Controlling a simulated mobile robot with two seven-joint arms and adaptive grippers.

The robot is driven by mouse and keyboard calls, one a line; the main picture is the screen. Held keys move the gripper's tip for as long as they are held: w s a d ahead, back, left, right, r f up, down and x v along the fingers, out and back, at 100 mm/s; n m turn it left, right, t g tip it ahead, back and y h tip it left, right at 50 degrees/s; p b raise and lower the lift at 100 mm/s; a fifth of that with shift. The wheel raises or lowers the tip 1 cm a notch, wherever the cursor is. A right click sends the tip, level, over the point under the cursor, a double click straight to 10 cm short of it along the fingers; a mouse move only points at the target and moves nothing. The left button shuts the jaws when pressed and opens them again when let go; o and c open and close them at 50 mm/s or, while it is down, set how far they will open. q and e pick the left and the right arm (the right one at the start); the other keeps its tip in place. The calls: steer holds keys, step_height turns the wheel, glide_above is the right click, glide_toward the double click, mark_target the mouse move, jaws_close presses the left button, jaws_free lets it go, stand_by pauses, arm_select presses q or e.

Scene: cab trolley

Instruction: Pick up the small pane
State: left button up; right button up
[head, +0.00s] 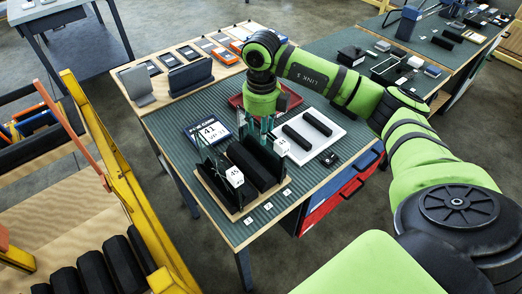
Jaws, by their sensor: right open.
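Glass panes with greenish edges (244,128) stand upright in a dark slotted rack on a wooden base (232,212), on the ribbed green table top. I cannot tell for certain which pane is the small one. White cubes (235,176) with numbers sit at the rack's front and right side. My right gripper (266,113) is just behind and above the rack, pointing down by the panes. It is open; its fingers are mostly hidden by the green wrist and the panes, and no held object shows. My left gripper is not in view.
A red tray (236,101) lies behind my right wrist. A white board (331,134) with two black bars is right of the rack, and a card marked 41 (208,131) is left. Dark upright holders (190,76) stand at the back. A yellow frame (128,190) is at left.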

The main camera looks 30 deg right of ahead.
mark_target(260, 145)
step_height(260, 145, down, 7)
steer(key=w+p, duration=0.1)
steer(key=p, duration=0.2)
steer(key=shift+d, duration=0.15)
jaws_close()
steer(key=shift+w+r, duration=0.1)
